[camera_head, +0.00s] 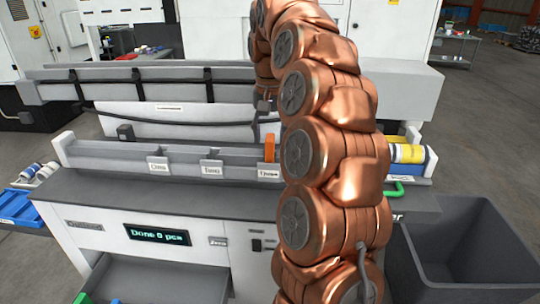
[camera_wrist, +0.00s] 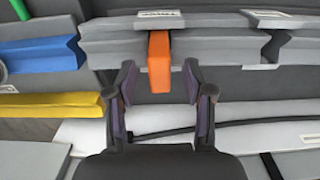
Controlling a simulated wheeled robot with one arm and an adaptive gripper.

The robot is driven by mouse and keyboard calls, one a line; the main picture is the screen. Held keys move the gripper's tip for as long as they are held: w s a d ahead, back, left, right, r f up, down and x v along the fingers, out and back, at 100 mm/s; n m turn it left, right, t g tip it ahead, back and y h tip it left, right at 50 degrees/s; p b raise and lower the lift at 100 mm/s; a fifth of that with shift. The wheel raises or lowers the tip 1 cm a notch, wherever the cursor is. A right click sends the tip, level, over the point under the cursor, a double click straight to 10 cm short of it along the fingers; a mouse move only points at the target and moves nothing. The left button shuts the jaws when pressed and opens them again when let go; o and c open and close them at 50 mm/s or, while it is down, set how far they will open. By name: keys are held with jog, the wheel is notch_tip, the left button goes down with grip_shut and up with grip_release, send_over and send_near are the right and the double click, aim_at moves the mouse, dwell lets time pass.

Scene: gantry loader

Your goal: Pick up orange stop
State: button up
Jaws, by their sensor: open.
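The orange stop (camera_head: 269,148) is a small upright block on the grey rail (camera_head: 105,152), near the right-hand label plate in the head view. In the wrist view the orange stop (camera_wrist: 159,62) stands at the rail, in line with the gap between my fingers. My gripper (camera_wrist: 160,82) is open, with one dark finger on each side of the stop's lower part in the picture. I cannot tell whether the fingers touch it.
White label plates (camera_head: 158,164) sit along the rail's front. Blue (camera_wrist: 40,54) and yellow (camera_wrist: 50,104) bars lie to the left in the wrist view. A dark grey bin (camera_head: 470,240) stands at the right, and an open drawer (camera_head: 165,282) is at the front.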

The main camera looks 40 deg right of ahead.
jog(key=shift+f, duration=1.05)
jog(key=shift+c, duration=0.4)
grip_shut()
